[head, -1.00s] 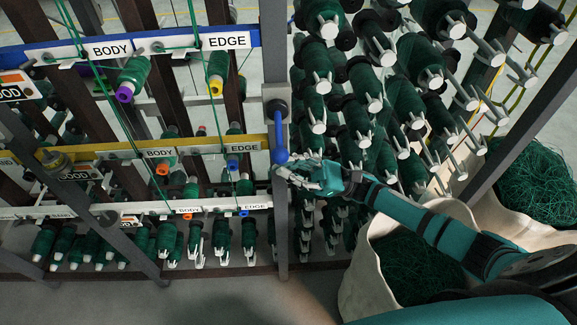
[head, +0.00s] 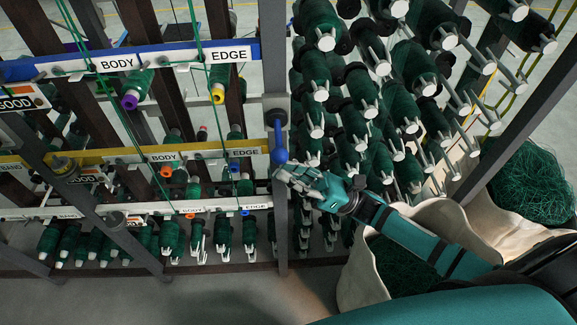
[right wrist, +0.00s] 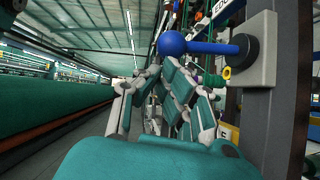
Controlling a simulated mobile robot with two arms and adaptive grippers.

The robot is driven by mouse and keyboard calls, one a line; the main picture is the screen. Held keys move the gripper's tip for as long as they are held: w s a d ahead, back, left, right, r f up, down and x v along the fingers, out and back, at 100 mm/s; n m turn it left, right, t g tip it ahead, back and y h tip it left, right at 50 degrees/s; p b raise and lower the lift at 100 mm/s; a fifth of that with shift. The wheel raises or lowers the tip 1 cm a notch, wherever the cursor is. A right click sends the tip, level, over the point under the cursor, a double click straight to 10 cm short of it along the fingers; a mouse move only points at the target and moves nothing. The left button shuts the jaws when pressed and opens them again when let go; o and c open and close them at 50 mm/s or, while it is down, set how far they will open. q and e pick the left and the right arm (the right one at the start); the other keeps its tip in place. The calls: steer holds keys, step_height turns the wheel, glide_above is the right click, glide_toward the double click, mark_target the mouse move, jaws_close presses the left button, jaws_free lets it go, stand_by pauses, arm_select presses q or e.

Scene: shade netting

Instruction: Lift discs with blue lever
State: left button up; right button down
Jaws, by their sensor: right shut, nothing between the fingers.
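The blue lever has a ball knob (head: 281,156) that hangs in front of the grey post in the head view. In the right wrist view its blue ball (right wrist: 172,44) sits on a rod reaching out from a grey mounting plate (right wrist: 252,55). My right gripper (head: 281,175) is shut and empty, just below the ball. In the right wrist view its fingers (right wrist: 160,75) come up close under the ball. I cannot tell whether they touch it. The discs cannot be made out clearly among the small fittings on the rails. My left gripper is not in view.
Blue, yellow and white rails with BODY and EDGE labels (head: 228,55) stand left of the post (head: 282,225). Many green thread spools (head: 325,65) fill the rack at right. A pale sack of green netting (head: 405,265) stands under my right arm. Floor at bottom left is clear.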

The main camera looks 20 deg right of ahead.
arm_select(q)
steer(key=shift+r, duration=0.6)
arm_select(e)
steer(key=shift+s+a+r+m+t+h, duration=0.15)
steer(key=shift+r+m+t, duration=0.25)
steer(key=shift+r, duration=0.55)
steer(key=shift+s+r+m+t+h, duration=0.1)
steer(key=shift+s+r+m+t, duration=0.25)
steer(key=shift+r, duration=0.6)
steer(key=shift+s+a+r+m+t+h, duration=0.2)
steer(key=shift+r+m, duration=0.25)
steer(key=shift+r, duration=0.5)
steer(key=shift+w+d, duration=0.1)
steer(key=shift+d, duration=0.05)
